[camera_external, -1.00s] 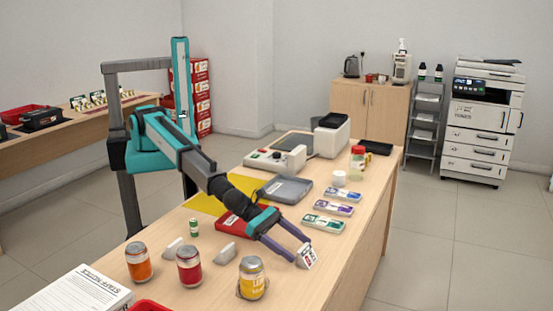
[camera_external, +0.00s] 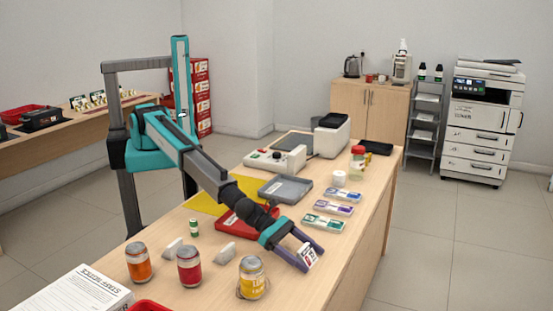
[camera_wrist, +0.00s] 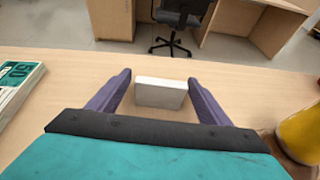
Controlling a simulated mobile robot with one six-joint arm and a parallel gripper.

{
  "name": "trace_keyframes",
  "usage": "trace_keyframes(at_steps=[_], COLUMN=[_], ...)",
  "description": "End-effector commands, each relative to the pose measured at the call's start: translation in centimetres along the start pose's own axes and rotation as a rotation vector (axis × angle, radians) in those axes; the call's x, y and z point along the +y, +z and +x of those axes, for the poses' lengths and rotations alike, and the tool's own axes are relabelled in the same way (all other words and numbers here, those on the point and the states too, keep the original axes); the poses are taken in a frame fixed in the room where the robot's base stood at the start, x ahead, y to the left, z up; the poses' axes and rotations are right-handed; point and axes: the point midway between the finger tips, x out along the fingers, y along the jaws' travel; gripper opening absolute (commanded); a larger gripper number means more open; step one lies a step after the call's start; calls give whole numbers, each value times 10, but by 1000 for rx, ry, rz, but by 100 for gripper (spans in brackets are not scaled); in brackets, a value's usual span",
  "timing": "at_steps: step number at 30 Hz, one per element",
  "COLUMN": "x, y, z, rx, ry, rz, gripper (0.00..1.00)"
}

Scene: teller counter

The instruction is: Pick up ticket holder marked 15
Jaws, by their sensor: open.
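A small pale ticket holder (camera_external: 308,256) with a printed face stands near the right edge of the counter in the external view. Its marking is too small to read for certain. In the wrist view its plain pale back (camera_wrist: 161,93) lies between my two purple fingers. My gripper (camera_external: 313,261) is open and low over the counter, with one finger on either side of the holder. In the wrist view my gripper (camera_wrist: 160,77) shows a gap beside each finger, so neither clearly touches it.
Two similar pale holders (camera_external: 173,248) (camera_external: 225,251) stand to the left. A yellow can (camera_external: 251,279) is nearby, with a red can (camera_external: 190,266) and an orange can (camera_external: 139,263) further left. Banknote stacks (camera_external: 323,224) lie behind. The counter's edge is close.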

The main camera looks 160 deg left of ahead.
Motion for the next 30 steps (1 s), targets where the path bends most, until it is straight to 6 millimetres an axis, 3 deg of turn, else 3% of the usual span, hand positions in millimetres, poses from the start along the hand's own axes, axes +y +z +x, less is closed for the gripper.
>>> trace_keyframes(at_steps=[13,14,21,23,30], x=[0,0,0,0,0], y=[0,0,0,0,1], z=[0,0,0,0,-1], rx=[0,0,0,0,0], ry=[0,0,0,0,0], rz=[0,0,0,0,0], gripper=[72,70,30,23,23])
